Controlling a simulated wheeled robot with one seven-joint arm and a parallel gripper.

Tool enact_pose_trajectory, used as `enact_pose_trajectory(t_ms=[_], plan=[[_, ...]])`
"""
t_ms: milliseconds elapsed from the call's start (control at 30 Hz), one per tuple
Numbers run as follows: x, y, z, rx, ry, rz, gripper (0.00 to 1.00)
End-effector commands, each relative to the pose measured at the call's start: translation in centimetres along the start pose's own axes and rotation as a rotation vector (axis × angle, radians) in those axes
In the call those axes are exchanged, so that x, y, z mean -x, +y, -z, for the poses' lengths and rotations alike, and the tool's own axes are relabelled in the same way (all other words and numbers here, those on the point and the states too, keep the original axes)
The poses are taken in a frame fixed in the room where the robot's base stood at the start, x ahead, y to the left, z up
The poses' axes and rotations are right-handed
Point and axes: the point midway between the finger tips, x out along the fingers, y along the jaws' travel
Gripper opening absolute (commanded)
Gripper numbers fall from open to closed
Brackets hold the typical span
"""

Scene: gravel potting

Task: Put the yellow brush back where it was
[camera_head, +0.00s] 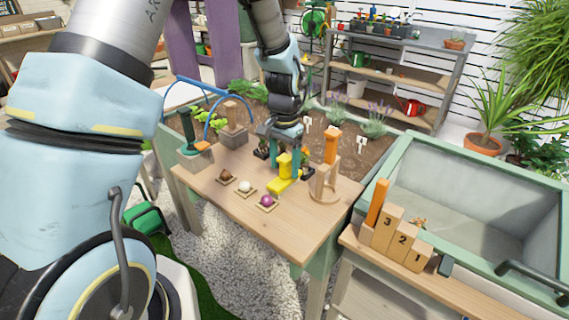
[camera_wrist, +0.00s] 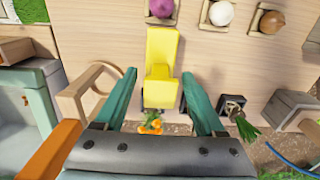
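The yellow brush (camera_head: 281,186) stands on the wooden table, with a long flat base and an upright block at its back end. It also shows in the wrist view (camera_wrist: 162,50), reaching from the top middle down between my fingers. My gripper (camera_head: 283,164) is low over the table with its teal fingers either side of the brush's upright part. In the wrist view my gripper (camera_wrist: 159,82) is open, with a narrow gap showing on each side of the brush. The brush's lower contact with the table is partly hidden.
Brown (camera_head: 227,175), white (camera_head: 245,187) and purple (camera_head: 266,200) bulbs sit on small trays in front. A wooden stand (camera_head: 325,183) with an orange-topped piece is close on the right. A small potted plant (camera_wrist: 235,108) is close by. Numbered blocks (camera_head: 390,232) stand farther right.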

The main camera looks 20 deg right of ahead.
Motion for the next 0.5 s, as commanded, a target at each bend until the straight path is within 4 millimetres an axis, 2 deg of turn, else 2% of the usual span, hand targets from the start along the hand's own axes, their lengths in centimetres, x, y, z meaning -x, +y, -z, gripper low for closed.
enact_pose_trajectory(t_ms=[300,367,500], plan=[[0.8,0.0,0.1,0.0,0.003,0.001,0.71],[1.5,0.0,0.1,0.0,0.004,0.001,0.71],[4.2,-0.1,0.1,0.001,0.006,0.002,0.71]])
